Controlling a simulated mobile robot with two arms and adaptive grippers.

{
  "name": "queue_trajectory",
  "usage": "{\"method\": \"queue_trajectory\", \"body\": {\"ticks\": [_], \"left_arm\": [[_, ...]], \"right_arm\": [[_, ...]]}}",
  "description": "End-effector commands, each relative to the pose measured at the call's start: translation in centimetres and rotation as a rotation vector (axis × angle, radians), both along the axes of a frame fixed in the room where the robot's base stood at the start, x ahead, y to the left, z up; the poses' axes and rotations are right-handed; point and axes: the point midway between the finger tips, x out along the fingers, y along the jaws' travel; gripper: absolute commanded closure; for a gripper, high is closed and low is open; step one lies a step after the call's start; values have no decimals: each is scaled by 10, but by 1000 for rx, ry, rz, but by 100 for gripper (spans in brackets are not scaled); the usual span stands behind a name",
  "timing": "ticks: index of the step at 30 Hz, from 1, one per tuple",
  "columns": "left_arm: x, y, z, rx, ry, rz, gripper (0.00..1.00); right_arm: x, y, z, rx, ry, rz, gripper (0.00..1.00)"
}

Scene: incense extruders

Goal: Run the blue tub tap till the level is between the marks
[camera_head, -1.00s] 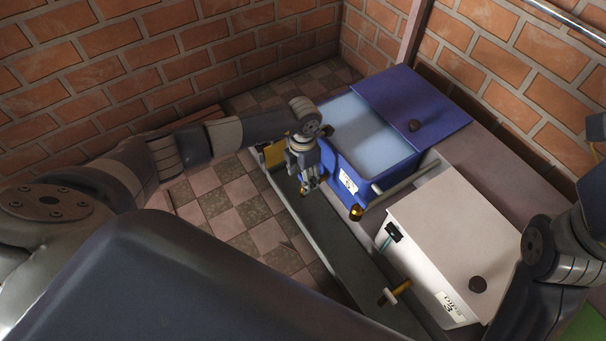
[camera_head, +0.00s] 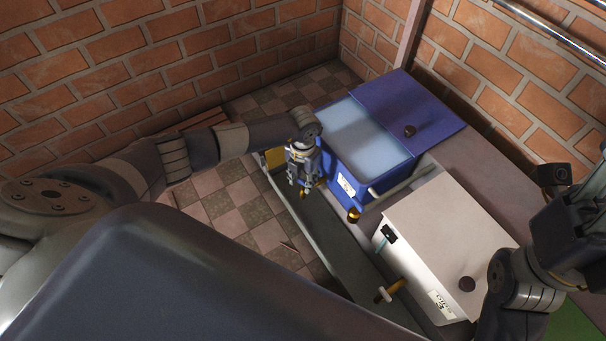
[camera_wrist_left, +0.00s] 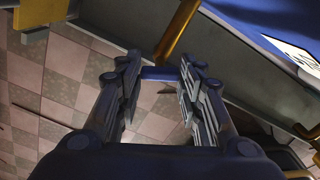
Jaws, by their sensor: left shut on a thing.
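The blue tub (camera_head: 365,179) stands behind the long grey trough, with its blue lid (camera_head: 425,112) covering the right part. Pale blue liquid (camera_head: 362,134) shows in the open part; I cannot make out any level marks. My left gripper (camera_head: 304,188) is low at the tub's front left corner. In the left wrist view my left gripper (camera_wrist_left: 162,88) has its fingers on both sides of a small blue tap handle (camera_wrist_left: 160,73), below a brass pipe (camera_wrist_left: 178,30). It is shut on this handle. My right arm enters at the right edge; its fingers do not show.
A white box (camera_head: 445,240) with a dark knob and its own brass tap (camera_head: 390,290) stands to the right. A pale pipe (camera_head: 400,182) and a brass fitting (camera_head: 353,215) lie between the two. Brick walls close off the back. Checkered floor is free at the left.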

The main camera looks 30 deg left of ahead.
Motion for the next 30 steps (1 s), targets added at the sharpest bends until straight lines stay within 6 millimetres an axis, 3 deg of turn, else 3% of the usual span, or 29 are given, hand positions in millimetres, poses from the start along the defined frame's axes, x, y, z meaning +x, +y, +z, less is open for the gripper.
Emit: {"method": "queue_trajectory", "body": {"ticks": [8, 9, 11, 23, 30], "left_arm": [[0, 1, -1, 2, 1, 1, 89], [0, 1, -1, 2, 1, 1, 56], [0, 1, -1, 1, 1, 1, 45], [1, 0, 4, 0, -1, -1, 45], [2, 0, 40, -1, -6, -3, 45]], "right_arm": [[0, 0, -1, 0, 0, 0, 53], [0, 0, -1, 0, 0, 0, 53], [0, 0, -1, 0, 0, 0, 53], [-1, 0, 0, 0, -3, 0, 53], [-1, 0, 0, 0, -2, 0, 53]]}}
